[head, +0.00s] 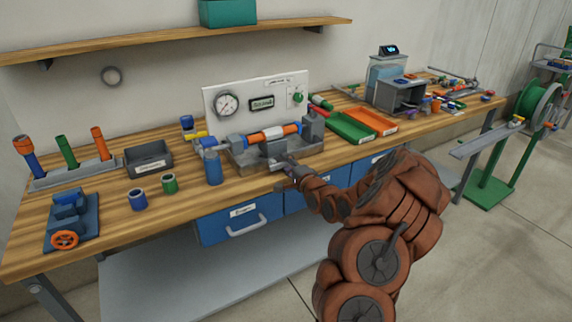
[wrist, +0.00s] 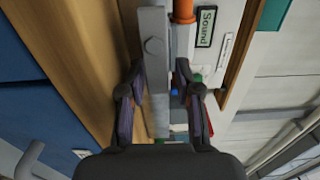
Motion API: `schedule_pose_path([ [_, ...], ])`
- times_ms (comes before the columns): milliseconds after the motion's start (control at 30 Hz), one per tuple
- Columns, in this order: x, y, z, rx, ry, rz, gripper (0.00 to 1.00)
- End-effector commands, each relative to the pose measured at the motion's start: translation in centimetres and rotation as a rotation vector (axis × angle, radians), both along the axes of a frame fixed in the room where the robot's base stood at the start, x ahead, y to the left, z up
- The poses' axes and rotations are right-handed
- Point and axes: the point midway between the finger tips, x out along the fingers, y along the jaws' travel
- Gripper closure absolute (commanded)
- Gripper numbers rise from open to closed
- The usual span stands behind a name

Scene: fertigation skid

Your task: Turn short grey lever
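My gripper (wrist: 157,85) has its two dark fingers spread, one on each side of a grey bar. The left finger is very close to the bar, and a gap shows by the right finger. I cannot tell whether either finger touches it. In the head view my gripper (head: 287,172) is at the front edge of the grey pipe fixture (head: 237,157), below its orange pipe (head: 265,136). There my gripper mostly hides the lever.
A white panel with a gauge (head: 226,104) stands behind the fixture. A blue cylinder (head: 214,167) stands at its left, and a green tray (head: 352,128) lies to its right. Blue drawers (head: 240,219) hang below the bench edge.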

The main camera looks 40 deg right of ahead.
Motion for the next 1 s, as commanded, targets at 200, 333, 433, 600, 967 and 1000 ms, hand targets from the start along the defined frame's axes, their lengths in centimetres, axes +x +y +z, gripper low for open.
schedule_pose_path([
  [200,-0.02,0.16,-0.40,0.003,0.008,0.003,0.54],
  [333,-0.02,0.20,-0.50,0.003,0.010,0.004,0.54],
  [433,-0.03,0.24,-0.55,0.004,0.011,0.004,0.54],
  [600,-0.02,0.29,-0.61,0.004,0.012,0.005,0.54],
  [967,-0.06,0.26,-0.10,-0.158,0.027,0.004,0.54],
  [1000,-0.08,0.24,0.05,-0.195,0.029,0.003,0.54],
])
